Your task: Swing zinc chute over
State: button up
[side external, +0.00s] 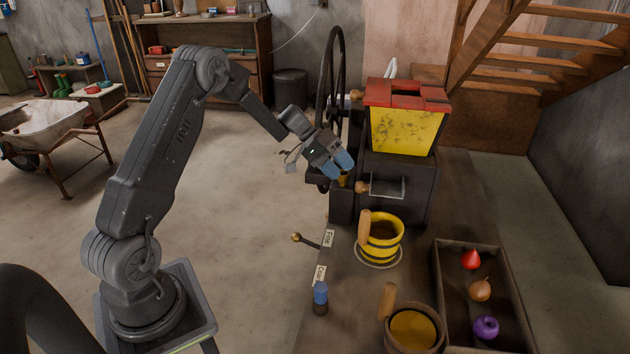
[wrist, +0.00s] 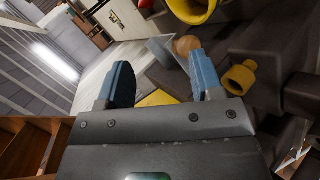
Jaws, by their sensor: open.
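The zinc chute (side external: 388,187), a shallow grey metal trough, sticks out from the front of the dark mill body (side external: 399,207). A round wooden knob (side external: 361,187) sits at its left end. In the wrist view the chute (wrist: 165,50) and the knob (wrist: 186,45) lie just beyond my fingertips, the knob close to the right one. My gripper (side external: 338,167), with blue fingers, is open and empty in front of the mill, up and left of the knob. The fingers also show in the wrist view (wrist: 160,68). Contact with the knob cannot be told.
A yellow spout (wrist: 240,77) is right of my fingers. A yellow-and-black banded mug (side external: 382,238) stands below the chute. A brass-tipped lever (side external: 296,237), a brown mug (side external: 413,330) and a tray (side external: 440,290) are nearer. A large wheel (side external: 333,90) stands behind my gripper.

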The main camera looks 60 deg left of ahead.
aim_at(360, 187)
jog(key=s+a+f+n+t, duration=0.2)
jog(key=n+t, duration=0.1)
jog(key=n, duration=0.6)
jog(key=s+a+f+n+t+y, duration=0.1)
jog(key=s+a+f+n+t, duration=0.1)
jog(key=n, duration=0.8)
jog(key=shift+s+f+t, duration=0.3)
jog(key=shift+f+t, duration=0.2)
jog(key=shift+t, duration=0.5)
jog(key=shift+a, duration=0.1)
jog(key=w+d+n, duration=0.1)
jog(key=w+d, duration=0.1)
jog(key=w, duration=0.1)
jog(key=w+d+f+n+g, duration=0.1)
jog(key=w+d, duration=0.1)
jog(key=w, duration=0.2)
jog(key=w+d+f+n+h, duration=0.1)
jog(key=w+d, duration=0.1)
jog(key=w, duration=0.1)
jog(key=shift+w+d+f, duration=0.2)
jog(key=shift+w, duration=0.15)
grip_shut()
